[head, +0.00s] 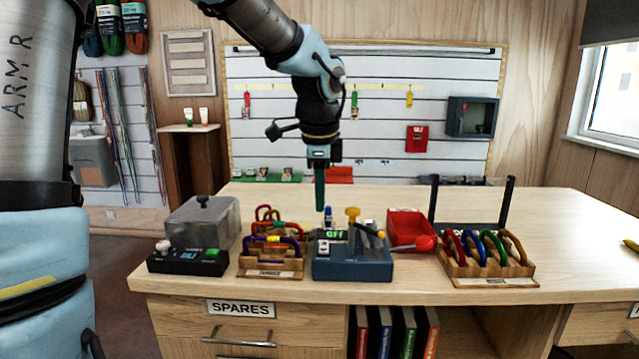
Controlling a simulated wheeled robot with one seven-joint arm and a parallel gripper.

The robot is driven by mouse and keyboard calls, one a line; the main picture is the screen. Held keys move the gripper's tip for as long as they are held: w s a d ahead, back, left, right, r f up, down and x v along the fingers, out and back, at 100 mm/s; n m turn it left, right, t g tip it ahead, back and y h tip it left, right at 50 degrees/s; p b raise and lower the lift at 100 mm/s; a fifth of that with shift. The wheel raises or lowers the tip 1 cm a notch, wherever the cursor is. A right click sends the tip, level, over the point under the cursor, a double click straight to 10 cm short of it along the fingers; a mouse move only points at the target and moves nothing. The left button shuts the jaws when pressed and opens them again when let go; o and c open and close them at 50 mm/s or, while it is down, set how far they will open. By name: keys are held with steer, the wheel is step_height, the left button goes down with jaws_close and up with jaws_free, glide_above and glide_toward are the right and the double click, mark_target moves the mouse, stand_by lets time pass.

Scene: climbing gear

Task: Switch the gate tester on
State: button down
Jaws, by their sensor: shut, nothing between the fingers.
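The gate tester seems to be the blue-grey box (352,268) near the front edge of the bench. It has a small green-lit display (333,234) that appears to read OFF, a yellow knob (353,213) on a post, and a white switch-like part (323,247) at its left front. My gripper (319,208) points straight down, shut and empty. Its tips appear just above the back left of the tester, near a small blue-and-white item (328,216). I cannot tell the exact gap in depth.
A wooden rack of carabiners (270,270) stands close left of the tester, beside a black box (188,262) and a grey lidded case (203,222).

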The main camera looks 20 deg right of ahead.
mark_target(320, 243)
steer(key=f, duration=0.2)
steer(key=w+f, duration=0.1)
steer(key=f, duration=0.5)
steer(key=shift+w+d, duration=0.2)
steer(key=shift+d, duration=0.1)
steer(key=shift+r+p, duration=0.1)
steer(key=shift+p, duration=0.45)
